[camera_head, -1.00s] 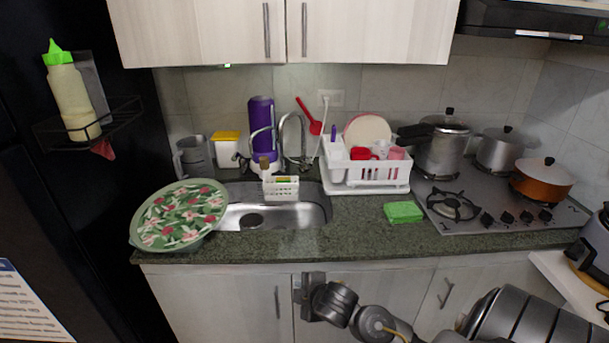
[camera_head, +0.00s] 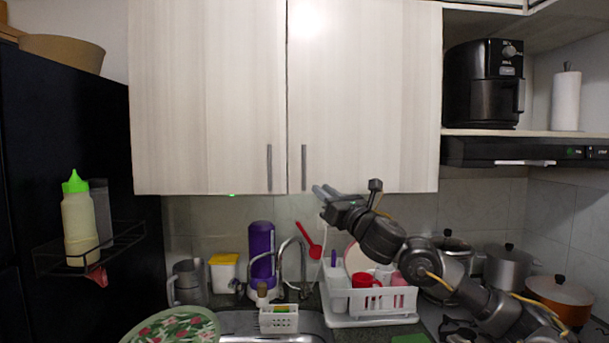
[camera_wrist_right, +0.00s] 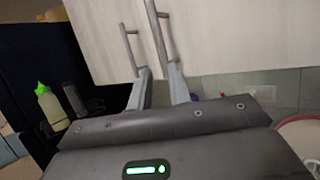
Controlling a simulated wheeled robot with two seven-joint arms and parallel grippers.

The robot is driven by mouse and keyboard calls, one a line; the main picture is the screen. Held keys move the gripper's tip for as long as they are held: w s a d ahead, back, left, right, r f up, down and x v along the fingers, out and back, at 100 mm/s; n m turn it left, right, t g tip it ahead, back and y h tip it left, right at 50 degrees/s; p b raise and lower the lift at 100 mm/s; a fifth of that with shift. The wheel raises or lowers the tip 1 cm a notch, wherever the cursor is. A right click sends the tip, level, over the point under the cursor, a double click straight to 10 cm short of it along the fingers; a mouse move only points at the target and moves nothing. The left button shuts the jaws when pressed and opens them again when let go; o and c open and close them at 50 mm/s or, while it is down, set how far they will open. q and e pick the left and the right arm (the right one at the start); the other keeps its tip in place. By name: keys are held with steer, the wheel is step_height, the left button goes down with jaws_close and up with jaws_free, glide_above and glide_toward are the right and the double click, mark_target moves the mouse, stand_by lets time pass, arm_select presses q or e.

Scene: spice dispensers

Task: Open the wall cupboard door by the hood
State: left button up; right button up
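The wall cupboard has two pale wood doors, both shut. The right door (camera_head: 365,95) is the one beside the hood (camera_head: 535,151). Its vertical grey bar handle (camera_head: 304,167) is near its lower left corner. My right gripper (camera_head: 324,191) is just right of and below this handle, with its fingers pointing left. In the right wrist view its two fingers (camera_wrist_right: 158,77) are apart and empty. The right door's handle (camera_wrist_right: 157,36) shows just beyond the fingertips, and contact cannot be made out. My left gripper is not in view.
The left door (camera_head: 205,95) has its own handle (camera_head: 269,168) close by. Below stand a faucet (camera_head: 302,262), a white dish rack (camera_head: 370,300) and pots (camera_head: 505,268). A black air fryer (camera_head: 485,85) sits on the shelf above the hood. Space before the doors is clear.

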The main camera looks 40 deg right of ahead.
mark_target(305, 168)
steer(key=p+x, duration=0.2)
steer(key=x, duration=0.1)
steer(key=r+p+x, duration=0.1)
steer(key=p+x, duration=0.1)
steer(key=x, duration=0.1)
steer(key=p+x, duration=0.2)
steer(key=x, duration=0.1)
steer(key=shift+d+r, duration=0.2)
steer(key=shift+r, duration=0.3)
steer(key=shift+w+r, duration=0.1)
steer(key=shift+w, duration=0.55)
steer(key=shift+c, duration=0.2)
jaws_close()
steer(key=shift+n, duration=0.3)
